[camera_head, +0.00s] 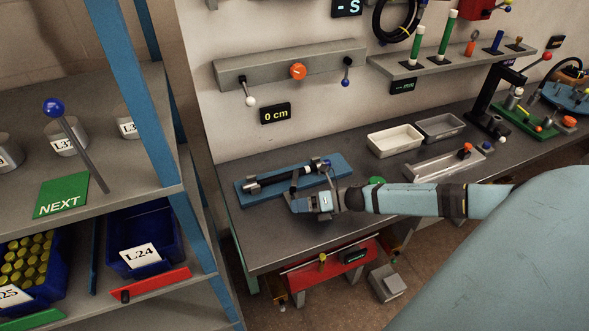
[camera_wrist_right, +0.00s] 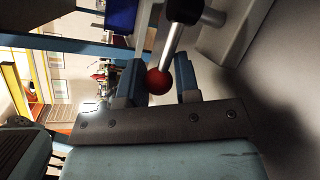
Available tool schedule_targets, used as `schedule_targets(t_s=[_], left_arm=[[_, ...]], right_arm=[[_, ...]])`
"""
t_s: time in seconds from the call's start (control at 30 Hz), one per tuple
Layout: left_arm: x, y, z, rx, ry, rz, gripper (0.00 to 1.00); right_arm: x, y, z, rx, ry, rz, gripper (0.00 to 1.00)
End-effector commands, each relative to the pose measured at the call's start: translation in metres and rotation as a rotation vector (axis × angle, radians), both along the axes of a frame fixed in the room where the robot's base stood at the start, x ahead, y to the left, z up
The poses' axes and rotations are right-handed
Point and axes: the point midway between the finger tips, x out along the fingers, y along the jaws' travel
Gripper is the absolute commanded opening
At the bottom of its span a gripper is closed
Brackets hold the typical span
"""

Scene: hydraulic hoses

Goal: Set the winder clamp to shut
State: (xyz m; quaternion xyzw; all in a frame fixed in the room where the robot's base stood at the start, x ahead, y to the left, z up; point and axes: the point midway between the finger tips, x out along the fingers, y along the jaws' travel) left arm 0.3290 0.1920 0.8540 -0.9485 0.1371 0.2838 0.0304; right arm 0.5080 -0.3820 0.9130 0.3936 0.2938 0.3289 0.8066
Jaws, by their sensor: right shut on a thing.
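My right gripper (camera_head: 300,194) reaches in from the right, at the front edge of a blue board (camera_head: 248,199) on the dark bench. In the right wrist view a red ball knob (camera_wrist_right: 158,81) on a metal lever (camera_wrist_right: 173,48) sits between the two fingers of my right gripper (camera_wrist_right: 159,86), which is shut on it. The lever runs up to a black pivot. The knob is hidden in the head view. A black and white bar (camera_head: 272,181) lies along the board. No label shows the winder clamp, so I cannot tell its setting. My left gripper is out of view.
Two trays (camera_head: 395,140) and a grey long fixture (camera_head: 445,168) stand right of the board. A blue-post shelf (camera_head: 125,75) stands close on the left. A wall rail (camera_head: 325,64) with knobs hangs behind. A red unit (camera_head: 330,268) sits below the bench edge.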

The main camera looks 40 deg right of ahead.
Motion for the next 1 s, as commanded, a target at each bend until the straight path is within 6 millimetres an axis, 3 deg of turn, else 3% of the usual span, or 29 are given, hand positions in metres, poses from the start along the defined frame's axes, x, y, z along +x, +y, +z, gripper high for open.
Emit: schedule_targets(t_s=[0.37,0.4,0.5,0.83,1.0], left_arm=[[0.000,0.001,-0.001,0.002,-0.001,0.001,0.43],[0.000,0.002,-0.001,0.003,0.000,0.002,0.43],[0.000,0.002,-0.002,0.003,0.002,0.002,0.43],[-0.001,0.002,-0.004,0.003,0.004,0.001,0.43],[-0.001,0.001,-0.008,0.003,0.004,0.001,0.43]], right_arm=[[0.001,-0.001,0.003,-0.001,-0.007,0.005,0.00],[0.001,-0.001,0.003,-0.002,-0.008,0.005,0.32],[0.001,-0.001,0.002,-0.002,-0.007,0.004,0.54],[-0.001,-0.003,0.001,-0.001,-0.002,0.003,0.54],[-0.015,-0.019,0.003,-0.004,0.000,0.003,0.54]])
